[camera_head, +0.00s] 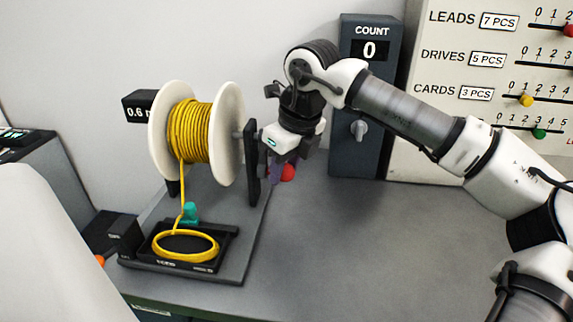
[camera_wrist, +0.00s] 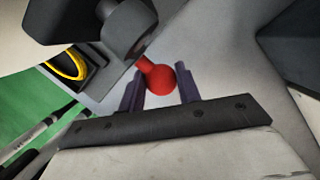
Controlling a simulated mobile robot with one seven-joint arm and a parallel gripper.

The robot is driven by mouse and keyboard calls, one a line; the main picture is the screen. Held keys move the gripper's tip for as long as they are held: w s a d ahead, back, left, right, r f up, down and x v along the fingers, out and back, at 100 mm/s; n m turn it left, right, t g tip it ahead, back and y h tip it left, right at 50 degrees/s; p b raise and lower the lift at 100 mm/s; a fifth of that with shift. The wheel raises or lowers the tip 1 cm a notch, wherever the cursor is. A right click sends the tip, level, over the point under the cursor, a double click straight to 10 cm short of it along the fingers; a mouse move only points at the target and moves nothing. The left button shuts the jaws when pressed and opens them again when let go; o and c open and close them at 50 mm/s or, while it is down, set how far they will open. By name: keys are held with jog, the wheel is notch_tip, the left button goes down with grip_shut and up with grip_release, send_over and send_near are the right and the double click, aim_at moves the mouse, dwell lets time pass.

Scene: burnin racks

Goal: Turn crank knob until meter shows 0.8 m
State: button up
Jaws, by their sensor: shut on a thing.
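The red crank knob (camera_head: 288,173) shows low beside the right support of the reel stand. In the wrist view the red ball (camera_wrist: 161,79) sits between my two dark purple fingers. My gripper (camera_head: 277,172) is shut on the knob. The crank arm is mostly hidden in the head view. The reel (camera_head: 228,133) has white flanges and yellow cable (camera_head: 190,132). The black meter (camera_head: 137,108) reads 0.6, with its right end hidden behind the reel.
A loop of yellow cable (camera_head: 185,258) lies in the black tray (camera_head: 231,240), next to a teal piece (camera_head: 190,212). A dark COUNT box (camera_head: 360,150) showing 0 stands behind my arm. A panel with sliders (camera_head: 488,76) is at the right. The grey bench (camera_head: 350,250) is clear in front.

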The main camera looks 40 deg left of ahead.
jog(key=shift+s+d+r, duration=0.1)
jog(key=shift+s+r, duration=0.2)
jog(key=shift+r, duration=0.15)
jog(key=shift+s+d+r+p, duration=0.15)
jog(key=shift+s+d+r, duration=0.1)
jog(key=shift+s+r, duration=0.2)
jog(key=shift+s+d+r+p, duration=0.15)
jog(key=shift+s+d+r, duration=0.15)
jog(key=shift+r, duration=0.35)
jog(key=shift+s+d+r+p, duration=0.15)
jog(key=shift+s+r+p, duration=0.1)
jog(key=shift+r+p, duration=0.25)
jog(key=shift+s+d+r+p, duration=0.1)
jog(key=shift+s+r+p, duration=0.15)
jog(key=shift+r, duration=0.35)
